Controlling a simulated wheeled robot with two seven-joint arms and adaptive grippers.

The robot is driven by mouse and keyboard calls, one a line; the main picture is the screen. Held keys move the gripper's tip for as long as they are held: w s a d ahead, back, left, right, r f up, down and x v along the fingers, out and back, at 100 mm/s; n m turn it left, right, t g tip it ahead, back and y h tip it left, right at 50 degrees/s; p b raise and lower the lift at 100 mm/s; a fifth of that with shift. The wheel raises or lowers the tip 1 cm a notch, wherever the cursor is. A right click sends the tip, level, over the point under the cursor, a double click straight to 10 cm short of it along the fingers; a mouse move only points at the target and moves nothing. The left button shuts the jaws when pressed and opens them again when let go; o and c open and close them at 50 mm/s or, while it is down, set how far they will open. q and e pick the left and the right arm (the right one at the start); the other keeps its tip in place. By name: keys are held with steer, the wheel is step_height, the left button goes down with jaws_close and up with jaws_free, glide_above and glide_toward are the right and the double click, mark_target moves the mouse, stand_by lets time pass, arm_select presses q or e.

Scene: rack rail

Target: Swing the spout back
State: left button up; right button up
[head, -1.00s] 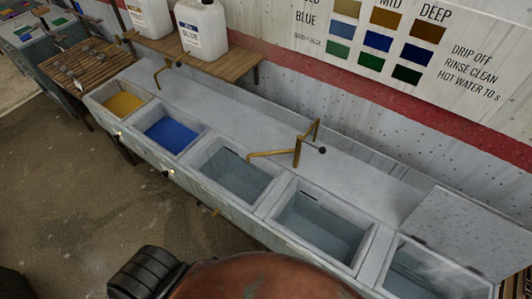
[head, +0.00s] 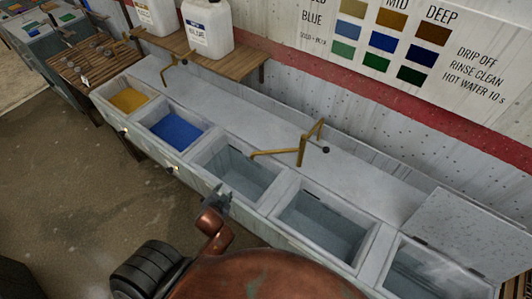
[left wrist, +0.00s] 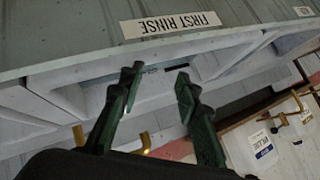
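The brass spout (head: 275,153) stands on the back ledge of the trough, with a dark knob at its right. Its arm reaches left, with its tip over the third basin (head: 235,172). My left gripper (head: 219,194) is at the front rim of that basin, in front of the spout and apart from it. In the left wrist view my left gripper (left wrist: 157,74) has its two dark fingers spread with nothing between them. A label reading FIRST RINSE (left wrist: 171,24) shows upside down beyond them. My right gripper is not in view.
A basin of yellow liquid (head: 129,100) and one of blue (head: 176,134) lie to the left. A second brass tap (head: 168,70) stands behind them. White jugs (head: 208,30) stand on a wooden shelf (head: 240,58). A lid (head: 470,235) stands at the right end.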

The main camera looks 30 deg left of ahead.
arm_select(q)
steer(key=w+r+m+t, duration=0.1)
steer(key=w+a+r+t, duration=0.1)
steer(key=w, duration=0.1)
steer(key=w+r+m, duration=0.1)
steer(key=w, duration=0.1)
steer(key=shift+w+a+r+m+t+y, duration=0.2)
steer(key=shift+a+r+m+t+y, duration=0.1)
steer(key=shift+r+t, duration=0.1)
steer(key=w+r+m+t+h, duration=0.1)
steer(key=w+r+m+t, duration=0.1)
steer(key=w+r+m, duration=0.15)
steer(key=m+t+h, duration=0.3)
steer(key=m+h, duration=0.3)
steer(key=m, duration=0.2)
glide_toward(266, 153)
steer(key=w, duration=0.1)
steer(key=w+a, duration=0.1)
steer(key=shift+w+a+f, duration=0.1)
steer(key=shift+w+f, duration=0.15)
steer(key=shift+w, duration=0.05)
steer(key=shift+m, duration=0.45)
steer(key=w, duration=0.2)
steer(key=w+d+f, duration=0.1)
steer(key=w, duration=0.2)
steer(key=w+d, duration=0.1)
steer(key=w, duration=0.2)
steer(key=shift+f, duration=0.15)
steer(key=shift+s, duration=0.1)
steer(key=shift+c, duration=0.6)
